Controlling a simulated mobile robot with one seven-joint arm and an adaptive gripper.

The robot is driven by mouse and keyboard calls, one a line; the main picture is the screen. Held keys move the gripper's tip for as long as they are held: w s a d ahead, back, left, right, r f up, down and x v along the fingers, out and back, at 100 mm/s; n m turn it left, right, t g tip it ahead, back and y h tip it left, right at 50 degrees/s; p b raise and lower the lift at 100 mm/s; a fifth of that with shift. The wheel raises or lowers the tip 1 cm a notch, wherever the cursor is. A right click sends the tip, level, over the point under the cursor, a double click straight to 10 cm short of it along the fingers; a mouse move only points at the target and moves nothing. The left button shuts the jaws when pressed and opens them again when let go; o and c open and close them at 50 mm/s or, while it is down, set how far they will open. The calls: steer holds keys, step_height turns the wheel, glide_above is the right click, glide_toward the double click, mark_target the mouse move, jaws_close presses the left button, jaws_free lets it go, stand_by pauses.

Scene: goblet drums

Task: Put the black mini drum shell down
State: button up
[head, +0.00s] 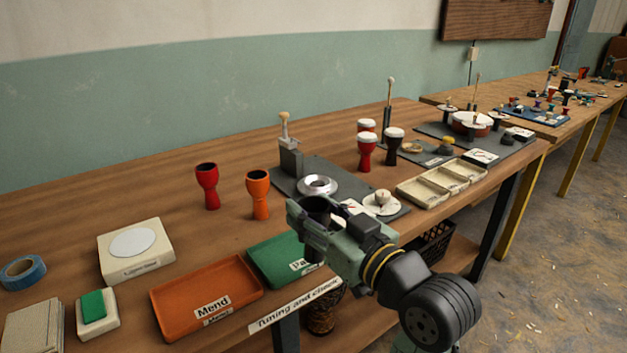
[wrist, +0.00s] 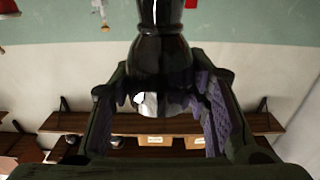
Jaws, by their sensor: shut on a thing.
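The black mini drum shell (wrist: 160,55) is held between the purple-padded fingers of my gripper (wrist: 168,100) in the wrist view. It is glossy and waisted, and its top end runs out of that picture. In the head view my gripper (head: 308,222) is over the front of the near bench, by the green tray's right end. The dark shell (head: 318,206) shows there only in part, the rest hidden by my gripper. I cannot tell its height above the bench.
A green tray (head: 262,258) and an orange "Mend" tray (head: 180,308) lie along the front edge. A red shell (head: 207,186) and an orange shell (head: 258,194) stand behind. A grey mat (head: 290,187) holds a metal ring (head: 318,185). Bare wood lies left of the red shell.

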steer(key=w+f, duration=0.1)
steer(key=w, duration=0.1)
steer(key=w+f, duration=0.2)
steer(key=w, duration=0.1)
steer(key=w+f, duration=0.1)
steer(key=w, duration=0.2)
steer(key=shift+f+p, duration=0.15)
steer(key=shift+p, duration=0.15)
steer(key=shift+f, duration=0.15)
steer(key=o, duration=1.3)
